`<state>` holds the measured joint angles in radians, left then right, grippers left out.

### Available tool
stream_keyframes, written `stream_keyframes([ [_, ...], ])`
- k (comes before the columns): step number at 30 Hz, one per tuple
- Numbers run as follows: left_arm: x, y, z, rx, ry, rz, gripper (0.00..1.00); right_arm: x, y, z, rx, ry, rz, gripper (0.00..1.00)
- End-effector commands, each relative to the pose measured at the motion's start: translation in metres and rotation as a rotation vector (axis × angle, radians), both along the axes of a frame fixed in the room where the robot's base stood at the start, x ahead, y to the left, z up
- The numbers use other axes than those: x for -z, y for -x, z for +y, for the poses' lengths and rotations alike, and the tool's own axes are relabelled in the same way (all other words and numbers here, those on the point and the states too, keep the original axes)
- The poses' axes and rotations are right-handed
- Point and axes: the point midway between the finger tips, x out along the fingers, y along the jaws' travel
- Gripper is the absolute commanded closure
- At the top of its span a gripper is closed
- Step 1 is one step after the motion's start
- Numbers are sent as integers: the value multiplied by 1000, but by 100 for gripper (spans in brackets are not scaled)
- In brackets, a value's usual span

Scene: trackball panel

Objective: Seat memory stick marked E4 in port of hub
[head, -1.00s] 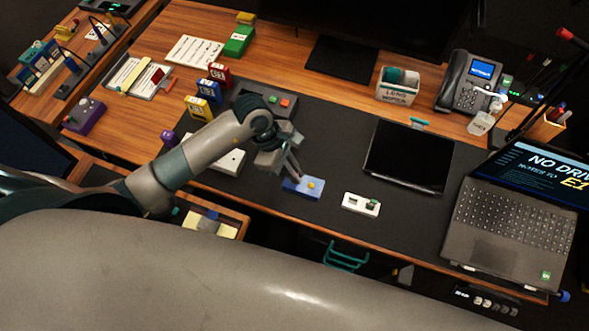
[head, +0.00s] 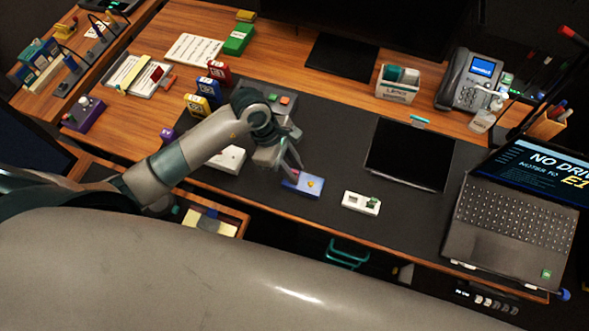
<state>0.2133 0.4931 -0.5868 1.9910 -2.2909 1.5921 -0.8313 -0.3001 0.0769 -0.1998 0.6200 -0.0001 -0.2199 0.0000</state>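A white block (head: 361,203) with a dark slot and a green piece at its right end lies on the dark mat; it may be the hub, but I cannot tell. A blue panel (head: 308,187) with a yellow ball lies left of it. My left gripper (head: 293,169) points down at the blue panel's back left edge; its fingers are too small and overlapped to show a gap or anything held. No E4 marking is readable in this view. My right gripper is out of view.
A black tablet (head: 409,155) and a laptop (head: 510,215) are to the right. Yellow, blue and red labelled blocks (head: 197,105) stand behind my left arm. The mat between panel and tablet is clear.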

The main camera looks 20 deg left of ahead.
Motion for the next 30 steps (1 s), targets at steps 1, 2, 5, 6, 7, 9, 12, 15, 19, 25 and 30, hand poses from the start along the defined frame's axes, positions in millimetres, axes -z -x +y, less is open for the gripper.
stream_keyframes([
  [1, -3, -1, 3, 2, -1, -5, 74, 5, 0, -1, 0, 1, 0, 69],
  [2, -7, -1, 5, 2, -1, -5, 74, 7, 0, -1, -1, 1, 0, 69],
  [5, -21, -2, 11, 2, -2, -6, 74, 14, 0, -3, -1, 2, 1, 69],
  [6, -27, -2, 14, 2, -2, -8, 74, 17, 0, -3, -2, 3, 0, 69],
  [7, -32, -2, 16, 3, -2, -7, 74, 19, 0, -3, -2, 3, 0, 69],
  [9, -44, -3, 21, 1, -2, -7, 74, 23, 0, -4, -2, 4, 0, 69],
  [12, -61, -3, 28, 1, -2, -7, 74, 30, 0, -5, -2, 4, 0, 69],
  [15, -77, -3, 34, 1, -2, -6, 74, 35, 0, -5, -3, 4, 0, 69],
  [19, -92, -2, 39, 1, -1, -3, 74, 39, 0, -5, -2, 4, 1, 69],
  [25, -102, -2, 43, 1, 0, -1, 74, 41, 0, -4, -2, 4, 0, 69],
  [30, -103, -1, 43, 0, 0, 0, 74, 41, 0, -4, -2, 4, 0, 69],
])
